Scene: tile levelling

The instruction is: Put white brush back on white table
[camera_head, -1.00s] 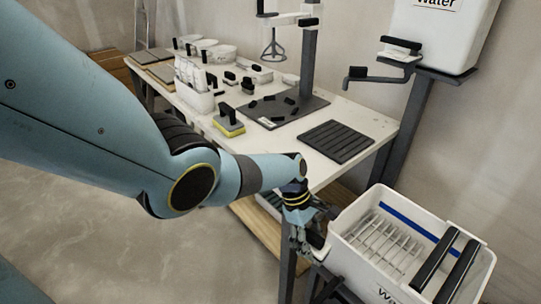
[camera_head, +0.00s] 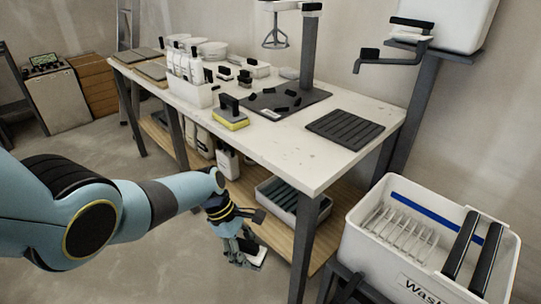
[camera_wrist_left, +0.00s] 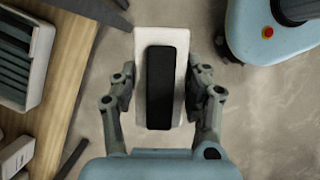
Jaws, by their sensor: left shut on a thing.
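My left gripper (camera_head: 243,245) is in front of the white table (camera_head: 340,160), below the level of its top. It is shut on the white brush (camera_head: 256,257), which hangs clear of the table. In the left wrist view the brush (camera_wrist_left: 180,62) shows as a white block with a black handle (camera_wrist_left: 160,85), between the two fingers of the gripper (camera_wrist_left: 162,100). My right gripper is not in view.
On the tabletop stand a yellow sponge float (camera_head: 230,118), a white bottle caddy (camera_head: 190,88), and a black ribbed mat (camera_head: 345,128). A white wash bucket (camera_head: 400,262) stands at the right. A wooden lower shelf (camera_head: 285,238) holds a crate. Bare tabletop lies near the front edge.

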